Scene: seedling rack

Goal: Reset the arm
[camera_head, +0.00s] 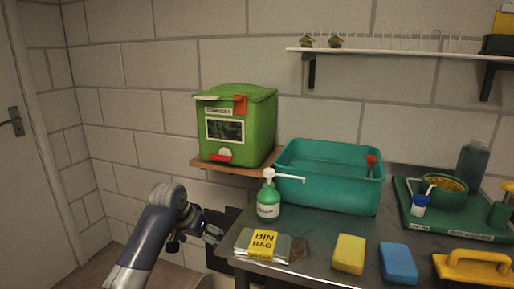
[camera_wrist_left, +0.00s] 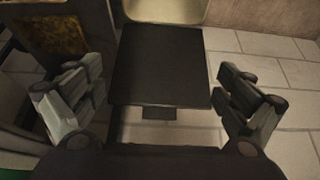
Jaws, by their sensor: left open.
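My left arm comes in from the left in the head view. Its left gripper (camera_head: 212,233) is at the left end of the table, close to the folded bin bag pack (camera_head: 262,245) but apart from it. In the left wrist view the left gripper (camera_wrist_left: 160,110) has its two fingers spread wide with nothing between them. Beyond the fingers is a flat dark panel (camera_wrist_left: 158,65) over a light tiled floor. My right gripper is not in view.
A green pump bottle (camera_head: 268,204) and a teal basin (camera_head: 330,178) stand on the table (camera_head: 320,228). A green compost caddy (camera_head: 238,125) sits on a wooden shelf (camera_head: 205,166). A yellow sponge (camera_head: 349,254) and blue sponge (camera_head: 398,263) lie in front. A green tray (camera_head: 440,223) is at right.

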